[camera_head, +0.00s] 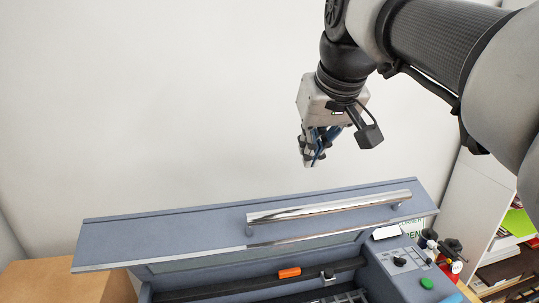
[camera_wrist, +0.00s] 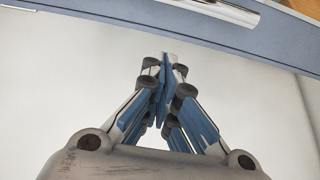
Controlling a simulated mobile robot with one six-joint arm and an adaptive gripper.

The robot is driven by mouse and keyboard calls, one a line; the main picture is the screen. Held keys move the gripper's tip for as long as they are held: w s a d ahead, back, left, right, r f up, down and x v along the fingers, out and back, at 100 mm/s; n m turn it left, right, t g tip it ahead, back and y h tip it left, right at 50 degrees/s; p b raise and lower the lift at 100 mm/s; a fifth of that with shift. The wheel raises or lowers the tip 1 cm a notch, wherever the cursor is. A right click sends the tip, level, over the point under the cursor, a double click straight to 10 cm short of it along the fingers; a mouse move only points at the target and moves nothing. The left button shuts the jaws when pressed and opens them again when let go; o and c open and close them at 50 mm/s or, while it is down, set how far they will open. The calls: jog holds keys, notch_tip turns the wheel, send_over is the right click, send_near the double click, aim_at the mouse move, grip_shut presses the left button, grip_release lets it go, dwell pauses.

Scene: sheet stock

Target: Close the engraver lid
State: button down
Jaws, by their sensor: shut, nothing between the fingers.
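The engraver lid (camera_head: 165,232) is a blue-grey panel, raised and open above the engraver body (camera_head: 393,262), whose inside shows below it. A long chrome handle (camera_head: 330,206) runs along the lid's front. In the wrist view the lid (camera_wrist: 160,20) crosses the top, with part of the handle (camera_wrist: 228,9) at the top edge. My gripper (camera_head: 312,164) is above the lid, apart from the handle, pointing down. In the wrist view my gripper (camera_wrist: 167,58) has its blue-padded fingers together with nothing between them.
Inside the engraver are a dark rail with an orange block (camera_head: 289,272). Shelves (camera_head: 505,250) with books stand far right.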

send_over(298, 205)
notch_tip(298, 205, down, 9)
jog(key=shift+r, duration=0.1)
jog(key=s, duration=0.4)
jog(key=shift+s+d, duration=0.1)
jog(key=shift+d, duration=0.25)
jog(key=shift+w+f, duration=0.25)
jog(key=shift+s+b, duration=0.2)
jog(key=shift+b, duration=0.15)
